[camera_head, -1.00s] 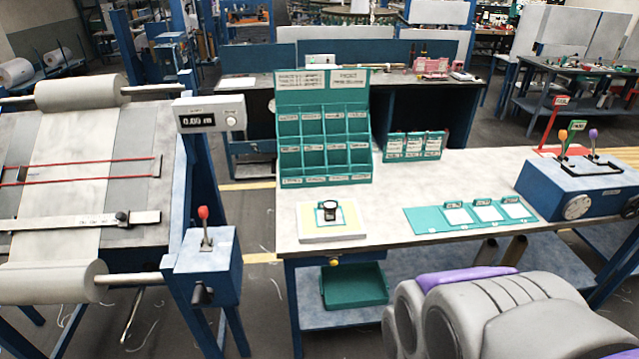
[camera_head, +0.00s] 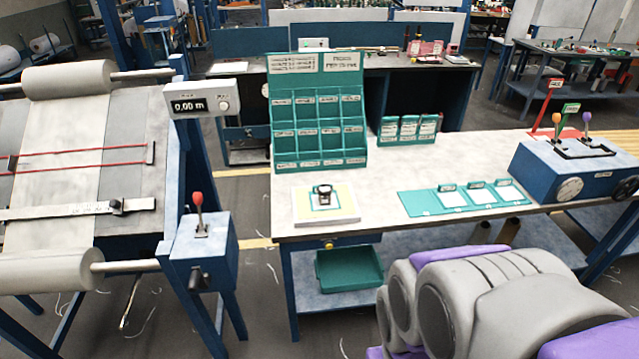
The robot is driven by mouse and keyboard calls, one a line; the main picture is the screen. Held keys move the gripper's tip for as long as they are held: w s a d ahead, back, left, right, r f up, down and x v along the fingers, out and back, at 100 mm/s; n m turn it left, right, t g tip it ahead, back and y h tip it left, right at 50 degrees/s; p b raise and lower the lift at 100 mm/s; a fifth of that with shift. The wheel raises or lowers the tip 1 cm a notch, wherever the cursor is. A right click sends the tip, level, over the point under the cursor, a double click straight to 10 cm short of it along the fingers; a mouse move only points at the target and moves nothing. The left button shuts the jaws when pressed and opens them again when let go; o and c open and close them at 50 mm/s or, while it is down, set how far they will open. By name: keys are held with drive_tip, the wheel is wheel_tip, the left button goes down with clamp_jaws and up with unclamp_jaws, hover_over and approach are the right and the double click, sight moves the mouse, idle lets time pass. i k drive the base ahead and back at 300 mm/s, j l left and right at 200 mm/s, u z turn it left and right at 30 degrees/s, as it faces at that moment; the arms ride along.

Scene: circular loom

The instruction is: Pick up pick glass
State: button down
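The pick glass (camera_head: 323,194) is a small black piece that stands on a white and yellow pad (camera_head: 340,217) with a teal outline. The pad lies at the front left corner of the worktable (camera_head: 383,180). My arm's grey and purple links fill the lower right of the view. My gripper itself does not show, so its state and its distance from the pick glass cannot be seen.
A teal pigeonhole rack (camera_head: 318,122) stands behind the pad. Teal cards (camera_head: 470,198) lie to its right, and a blue lever box (camera_head: 577,170) stands at the right. A loom frame with a red-knobbed lever box (camera_head: 203,245) is at the left. A teal tray (camera_head: 348,270) sits below.

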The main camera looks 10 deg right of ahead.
sight(325, 190)
drive_tip(key=i+j, duration=0.25)
drive_tip(key=i+j+z, duration=0.1)
drive_tip(key=j, duration=0.4)
drive_tip(key=i+j+z, duration=0.1)
drive_tip(key=i+j, duration=0.2)
drive_tip(key=z, duration=1.45)
